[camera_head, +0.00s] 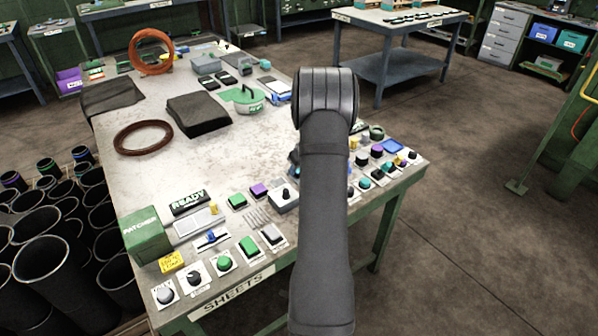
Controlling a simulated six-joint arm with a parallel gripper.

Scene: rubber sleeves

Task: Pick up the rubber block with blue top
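Several small dark blocks with coloured tops stand on white cards along the workbench's near and right edges. I cannot single out the rubber block with blue top for certain. A flat blue piece (393,146) lies near the right corner, and a block with a teal top (364,184) is nearer the front. A small blue-marked piece (210,238) sits on a card at the front left. My dark arm stands across the bench's right part and hides what is behind it. My gripper cannot be made out; a bluish-dark bit shows beside the arm's left edge.
The workbench (165,95) also holds a green box (146,235), black folded sheets (198,113), brown rings (144,137) and a green-lidded container (243,97). Dark tubes (44,261) fill the floor at left. Another table (400,20) stands behind.

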